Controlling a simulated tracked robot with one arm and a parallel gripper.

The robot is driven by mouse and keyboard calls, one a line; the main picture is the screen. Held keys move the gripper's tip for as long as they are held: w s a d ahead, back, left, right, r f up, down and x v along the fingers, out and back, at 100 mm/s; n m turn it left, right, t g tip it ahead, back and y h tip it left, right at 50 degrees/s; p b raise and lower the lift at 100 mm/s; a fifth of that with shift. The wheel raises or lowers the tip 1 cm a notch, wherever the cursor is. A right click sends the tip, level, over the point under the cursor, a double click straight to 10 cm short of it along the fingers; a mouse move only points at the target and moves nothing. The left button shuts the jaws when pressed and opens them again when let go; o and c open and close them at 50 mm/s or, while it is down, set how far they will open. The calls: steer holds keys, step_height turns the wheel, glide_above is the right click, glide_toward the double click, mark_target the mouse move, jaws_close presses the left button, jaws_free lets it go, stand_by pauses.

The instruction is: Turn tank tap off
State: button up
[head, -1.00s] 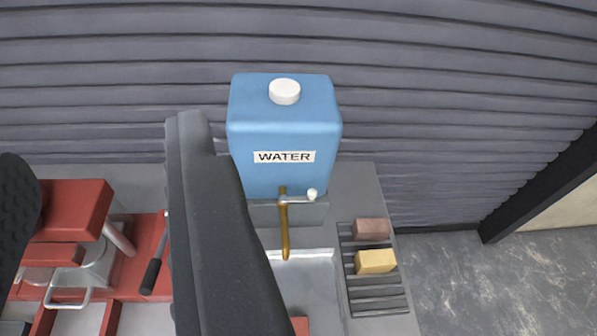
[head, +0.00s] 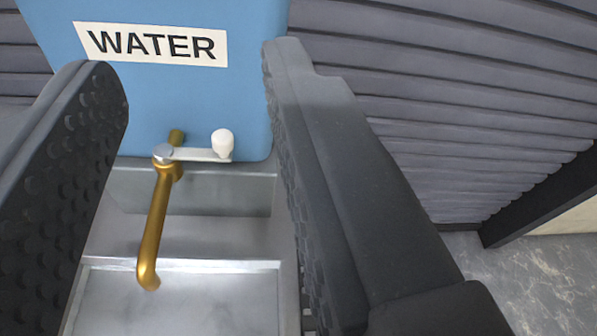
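The blue water tank (head: 180,105) with a white WATER label fills the upper left of the view. Its brass tap (head: 155,225) points down over a metal basin. The tap's grey lever (head: 195,154) sticks out to the right and ends in a white knob (head: 222,141). My gripper (head: 190,75) is open and empty. Its left finger is left of the tap and its right finger is right of the knob. The tap and lever show between the fingers, with no contact visible. No water shows at the spout.
The grey metal basin (head: 170,300) lies below the spout, with a raised back ledge. A grey corrugated wall (head: 450,90) stands behind the tank. Bare floor (head: 530,270) shows at the lower right.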

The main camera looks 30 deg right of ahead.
steer(key=t+y+b, duration=0.1)
steer(key=t+b, duration=0.1)
steer(key=b, duration=0.2)
glide_toward(220, 149)
steer(key=s, duration=0.3)
steer(key=w+p, duration=0.3)
steer(key=w, duration=0.1)
steer(key=w+p, duration=0.3)
steer(key=w, duration=0.1)
steer(key=w+p, duration=0.3)
steer(key=w, duration=0.1)
steer(key=shift+d+f, duration=0.15)
steer(key=shift+d, duration=0.25)
steer(key=shift+w, duration=0.55)
steer(key=shift+y, duration=0.3)
jaws_close()
